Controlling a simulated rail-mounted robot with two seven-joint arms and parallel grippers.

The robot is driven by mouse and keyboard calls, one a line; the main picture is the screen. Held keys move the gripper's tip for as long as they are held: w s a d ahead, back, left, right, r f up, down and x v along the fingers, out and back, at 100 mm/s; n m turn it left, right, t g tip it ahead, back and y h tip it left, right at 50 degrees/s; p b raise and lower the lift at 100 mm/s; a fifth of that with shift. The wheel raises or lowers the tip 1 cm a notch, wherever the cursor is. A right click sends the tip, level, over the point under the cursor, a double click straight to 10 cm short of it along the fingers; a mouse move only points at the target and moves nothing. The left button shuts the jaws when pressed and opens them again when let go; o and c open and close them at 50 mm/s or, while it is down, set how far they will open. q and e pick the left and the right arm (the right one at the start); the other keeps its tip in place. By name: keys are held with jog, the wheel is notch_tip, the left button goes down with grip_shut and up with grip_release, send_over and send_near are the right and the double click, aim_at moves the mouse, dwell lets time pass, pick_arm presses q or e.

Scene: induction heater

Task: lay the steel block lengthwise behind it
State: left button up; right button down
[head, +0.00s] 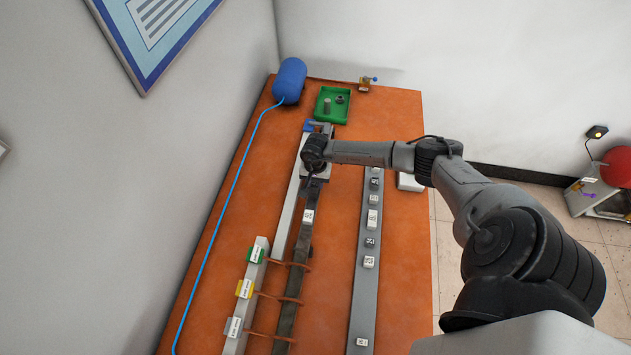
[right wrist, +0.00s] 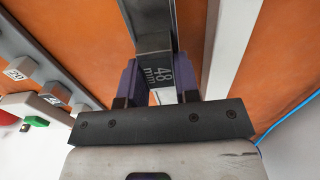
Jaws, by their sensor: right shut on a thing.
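My right gripper (head: 316,176) is over the far end of a dark channel (head: 300,250) in the head view. In the right wrist view, its two purple fingers (right wrist: 158,84) are shut on a grey steel block (right wrist: 152,45) marked "48 mm". The held block lines up with the channel beyond it; I cannot tell if it touches the channel floor. In the head view the hand and wrist mostly hide it. Another block with a white label (head: 308,216) sits in the channel, nearer than the gripper. My left gripper is not in view.
Copper coil loops (head: 288,297) cross the channel's near part. A grey strip (head: 366,270) with several labelled blocks lies to the right. Green, yellow and grey tagged pieces stand at the left. A green tray (head: 320,105) and a blue tank (head: 289,80) are at the back.

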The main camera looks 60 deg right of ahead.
jog(key=c, duration=0.9)
grip_release()
jog(key=shift+c, duration=0.2)
jog(key=shift+o, duration=0.8)
notch_tip(320, 180, up, 14)
jog(key=shift+m, duration=0.3)
